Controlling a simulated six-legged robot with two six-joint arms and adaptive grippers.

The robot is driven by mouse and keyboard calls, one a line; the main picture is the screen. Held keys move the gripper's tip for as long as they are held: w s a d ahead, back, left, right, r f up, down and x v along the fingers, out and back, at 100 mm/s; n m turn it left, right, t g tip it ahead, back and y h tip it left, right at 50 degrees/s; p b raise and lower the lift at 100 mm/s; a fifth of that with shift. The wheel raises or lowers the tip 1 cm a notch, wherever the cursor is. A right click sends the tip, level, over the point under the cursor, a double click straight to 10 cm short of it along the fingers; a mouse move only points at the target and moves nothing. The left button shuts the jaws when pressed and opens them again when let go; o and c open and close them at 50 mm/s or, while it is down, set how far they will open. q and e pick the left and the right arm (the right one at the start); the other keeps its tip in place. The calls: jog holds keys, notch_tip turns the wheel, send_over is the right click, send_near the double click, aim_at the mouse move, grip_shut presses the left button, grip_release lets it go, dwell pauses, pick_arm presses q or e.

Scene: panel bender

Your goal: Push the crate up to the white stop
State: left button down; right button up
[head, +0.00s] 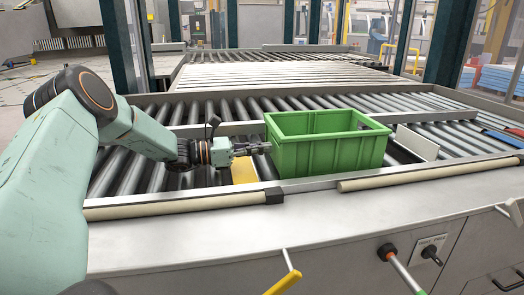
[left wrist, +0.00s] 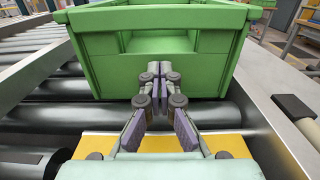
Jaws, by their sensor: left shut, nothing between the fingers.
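The green crate (head: 325,150) stands upright and open at the top on the rollers, right of my left gripper. It also fills the upper part of the left wrist view (left wrist: 165,72), with its near end wall facing the fingers. My left gripper (head: 262,148) is shut and empty, with its tips at the crate's left end wall. In the left wrist view the fingertips (left wrist: 160,70) overlap that wall; I cannot tell whether they touch. The white stop (head: 418,142) is a plate standing just right of the crate. Any gap there is hard to judge. My right gripper is not seen.
A yellow plate (head: 243,170) lies among the rollers below my left gripper. A metal rail with a cream bar (head: 430,173) runs along the front edge. Blue and red-handled tools (head: 502,136) lie at the far right. Rollers behind the crate are clear.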

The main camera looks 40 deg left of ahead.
pick_arm(q)
jog(key=shift+w, duration=0.15)
jog(key=shift+d, duration=0.15)
jog(key=shift+d+r, duration=0.2)
jog(key=shift+d, duration=0.15)
jog(key=shift+w+f+b, duration=0.15)
jog(key=shift+b, duration=0.15)
jog(key=b+x, duration=0.6)
jog(key=shift+w+d+f, duration=0.1)
jog(key=shift+w+f, duration=0.05)
jog(key=shift+w, duration=0.1)
jog(key=b+x, duration=0.4)
jog(key=x, duration=0.6)
jog(key=shift+w+d+b, duration=0.15)
jog(key=shift+w+b, duration=0.05)
jog(key=shift+b, duration=0.15)
jog(key=shift+w+d+r, duration=0.2)
jog(key=shift+w+d, duration=0.15)
jog(key=shift+s+a, duration=0.1)
